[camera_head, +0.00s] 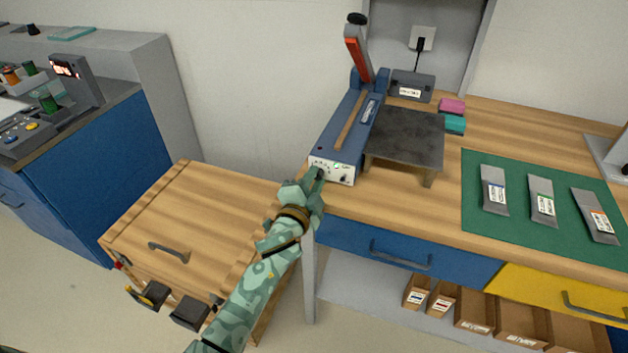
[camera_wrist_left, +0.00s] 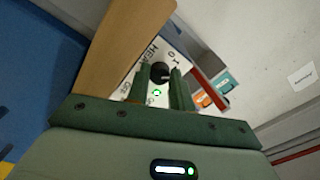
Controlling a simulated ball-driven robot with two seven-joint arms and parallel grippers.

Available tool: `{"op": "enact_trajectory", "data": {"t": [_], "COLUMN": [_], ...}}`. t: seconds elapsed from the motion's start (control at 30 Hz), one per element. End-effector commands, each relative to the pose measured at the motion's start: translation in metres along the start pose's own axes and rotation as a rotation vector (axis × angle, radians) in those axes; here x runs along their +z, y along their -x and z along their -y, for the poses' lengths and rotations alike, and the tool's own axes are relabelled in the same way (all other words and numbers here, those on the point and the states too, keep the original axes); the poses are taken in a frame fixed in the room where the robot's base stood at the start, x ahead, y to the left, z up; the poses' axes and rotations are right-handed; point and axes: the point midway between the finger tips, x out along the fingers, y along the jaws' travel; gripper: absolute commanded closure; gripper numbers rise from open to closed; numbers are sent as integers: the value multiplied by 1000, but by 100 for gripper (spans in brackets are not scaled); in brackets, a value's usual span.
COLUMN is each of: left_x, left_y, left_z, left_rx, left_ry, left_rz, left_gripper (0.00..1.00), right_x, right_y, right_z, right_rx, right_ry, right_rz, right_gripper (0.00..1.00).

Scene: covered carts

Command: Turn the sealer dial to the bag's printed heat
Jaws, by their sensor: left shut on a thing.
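The blue sealer (camera_head: 343,136) stands at the left end of the wooden bench, its red-handled lever raised. Its white front panel (camera_head: 344,170) faces me. In the wrist view the black dial (camera_wrist_left: 160,72) sits on this panel by the printed word HEAT, and a green mark shows below it. My left gripper (camera_head: 319,174) is at the panel, its two green fingers (camera_wrist_left: 159,80) shut on the dial's sides. The dial's setting is too small to read. Three grey bags, blue-labelled (camera_head: 490,176), green-labelled (camera_head: 537,184) and orange-labelled (camera_head: 585,198), lie apart; their print is unreadable. My right gripper is not in view.
The bags lie on a green mat (camera_head: 475,220). A dark low stand (camera_head: 405,135) is right of the sealer. A grey box (camera_head: 412,85), pink block (camera_head: 452,105) and teal block (camera_head: 455,124) are behind. A wooden cart (camera_head: 190,205) stands left of the bench.

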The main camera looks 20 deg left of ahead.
Motion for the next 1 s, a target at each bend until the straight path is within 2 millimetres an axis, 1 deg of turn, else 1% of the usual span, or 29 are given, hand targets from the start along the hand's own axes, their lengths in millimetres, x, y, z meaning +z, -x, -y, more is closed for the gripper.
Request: {"op": "enact_trajectory", "data": {"t": [0.2,0.4,0.93,0.97,1.0], "left_x": [1,1,1,1,1], "left_y": [0,1,1,1,1], "left_z": [-2,-2,-2,-2,-2], "left_rx": [4,4,5,5,4], "left_ry": [-118,-174,-193,-193,-193], "left_rz": [2,3,3,3,3], "left_gripper": [100,100,100,69,58], "right_x": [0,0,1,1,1], "right_y": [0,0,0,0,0], "right_z": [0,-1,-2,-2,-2], "right_rx": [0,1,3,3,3], "right_ry": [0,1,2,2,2], "right_rz": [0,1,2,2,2], "right_gripper": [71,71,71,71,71]}}
